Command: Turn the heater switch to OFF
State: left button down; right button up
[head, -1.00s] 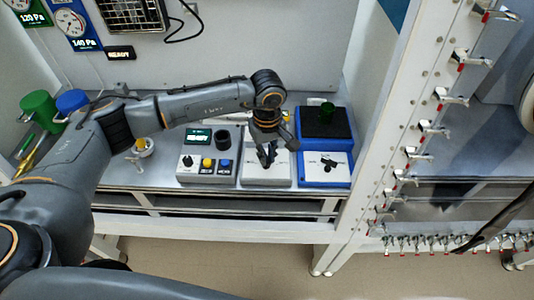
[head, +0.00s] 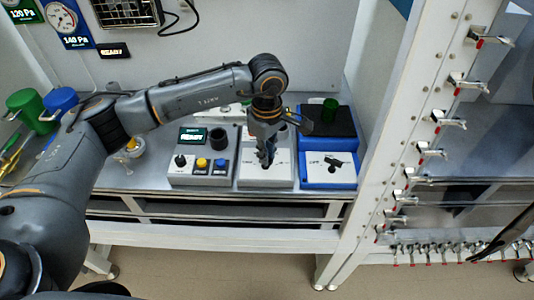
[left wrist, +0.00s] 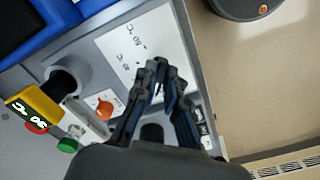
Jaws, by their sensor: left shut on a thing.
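My left gripper (head: 266,158) points down at the white panel of the middle grey unit (head: 250,184). Its fingers (left wrist: 160,80) are closed together on a small knob there, which they hide. In the left wrist view the white panel (left wrist: 130,40) carries small temperature-like markings, too small to read surely. To the right in the head view, a blue unit (head: 330,185) has a black lever switch (head: 333,164) on a white plate marked OFF at its left. My gripper is apart from that switch.
Left of the middle unit is a grey box with a black knob (head: 180,161), a yellow button (head: 202,163) and a blue button (head: 219,166). A green beaker (head: 330,105) stands on the blue unit's black top. A white post (head: 405,140) with clamps rises at right.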

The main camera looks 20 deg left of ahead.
pick_arm(q)
jog(key=c, duration=1.4)
grip_release()
notch_tip(320, 180, up, 12)
